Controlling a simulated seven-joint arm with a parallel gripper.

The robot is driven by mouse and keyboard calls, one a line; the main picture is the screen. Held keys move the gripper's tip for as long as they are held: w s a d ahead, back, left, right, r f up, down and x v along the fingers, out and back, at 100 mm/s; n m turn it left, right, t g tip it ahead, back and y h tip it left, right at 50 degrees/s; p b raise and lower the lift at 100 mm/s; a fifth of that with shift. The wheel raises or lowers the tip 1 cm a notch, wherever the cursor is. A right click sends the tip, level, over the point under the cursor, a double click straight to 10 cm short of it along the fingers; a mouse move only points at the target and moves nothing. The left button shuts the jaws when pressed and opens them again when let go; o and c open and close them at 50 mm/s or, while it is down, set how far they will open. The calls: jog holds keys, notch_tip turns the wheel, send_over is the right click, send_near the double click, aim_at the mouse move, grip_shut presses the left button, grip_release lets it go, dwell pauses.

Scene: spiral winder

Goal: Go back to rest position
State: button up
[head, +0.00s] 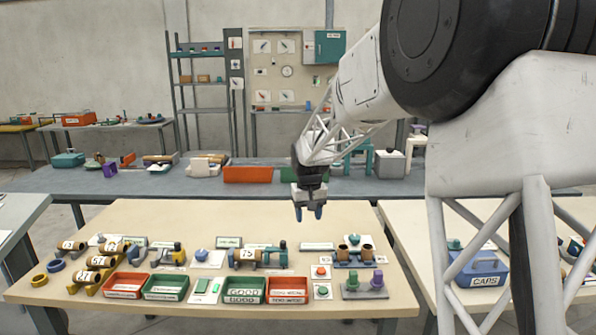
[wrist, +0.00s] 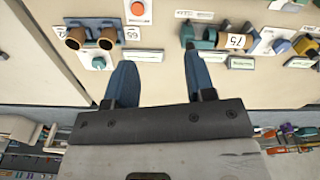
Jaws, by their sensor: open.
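My gripper (head: 310,212) hangs above the back part of the cream work table (head: 345,225), fingers pointing down. In the wrist view my gripper (wrist: 155,85) shows two blue fingers spread apart with nothing between them. A brown tube on a teal holder (head: 258,255), marked 75, sits on the table in front and to the left of my gripper; it also shows in the wrist view (wrist: 232,42). Two brown cups on a stand (head: 354,250) are to the right. My gripper touches none of these.
Red and green trays (head: 244,289) line the table's front edge. Several brown tubes (head: 100,261) lie on yellow stands at the left. A grey bench (head: 150,186) with parts runs behind.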

jog(key=s+d+r+m, duration=0.1)
jog(key=s+d+r, duration=0.2)
jog(key=s, duration=0.5)
jog(key=s+d+r+t, duration=0.15)
jog(key=s+d, duration=0.25)
jog(key=s, duration=0.5)
jog(key=s+d+r+m+g, duration=0.1)
jog(key=s+d+r, duration=0.25)
jog(key=s, duration=0.45)
jog(key=s+d+f, duration=0.2)
jog(key=s, duration=1)
jog(key=s+d+f+m+t, duration=0.1)
jog(key=s+d+f, duration=0.1)
jog(key=s, duration=1)
jog(key=shift+d, duration=0.45)
